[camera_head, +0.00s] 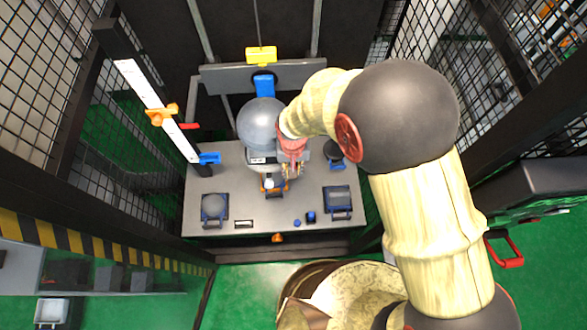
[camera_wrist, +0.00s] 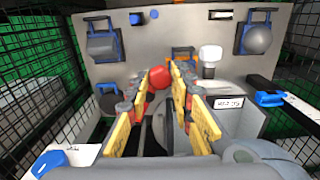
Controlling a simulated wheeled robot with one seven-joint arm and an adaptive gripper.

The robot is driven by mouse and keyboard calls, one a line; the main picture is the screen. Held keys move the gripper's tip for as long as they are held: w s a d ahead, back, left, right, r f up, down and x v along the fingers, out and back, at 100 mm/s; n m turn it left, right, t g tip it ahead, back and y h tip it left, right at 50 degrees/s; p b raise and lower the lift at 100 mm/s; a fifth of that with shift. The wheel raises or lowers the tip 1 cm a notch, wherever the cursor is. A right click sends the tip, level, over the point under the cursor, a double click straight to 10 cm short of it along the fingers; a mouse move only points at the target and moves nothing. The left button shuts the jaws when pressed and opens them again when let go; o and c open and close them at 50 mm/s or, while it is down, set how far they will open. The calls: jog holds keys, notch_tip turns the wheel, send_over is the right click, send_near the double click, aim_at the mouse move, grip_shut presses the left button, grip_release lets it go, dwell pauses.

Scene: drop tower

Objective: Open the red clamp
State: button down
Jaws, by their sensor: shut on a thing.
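In the wrist view, a red faceted knob (camera_wrist: 158,78), which looks like part of the red clamp, sits between the yellow-padded fingers of my gripper (camera_wrist: 157,84). The fingers are closed in on it, and the left finger overlaps its edge. The rest of the clamp is hidden behind the fingers. In the head view, my gripper (camera_head: 292,170) points down over the grey table, just right of the large grey ball (camera_head: 262,125). My wrist and fingers cover the clamp there, so I cannot make it out.
The grey table (camera_head: 205,178) carries a blue-framed tray (camera_head: 338,200) at right and another (camera_head: 213,206) at left. A white scale (camera_head: 145,95) with an orange slider (camera_head: 161,115) leans at left. Mesh walls close both sides. A white-capped post (camera_wrist: 210,54) stands near my fingers.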

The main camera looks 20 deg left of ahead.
jog(key=shift+w, duration=0.1)
jog(key=c, duration=1.5)
grip_release()
jog(key=shift+c, duration=0.2)
notch_tip(320, 180, up, 12)
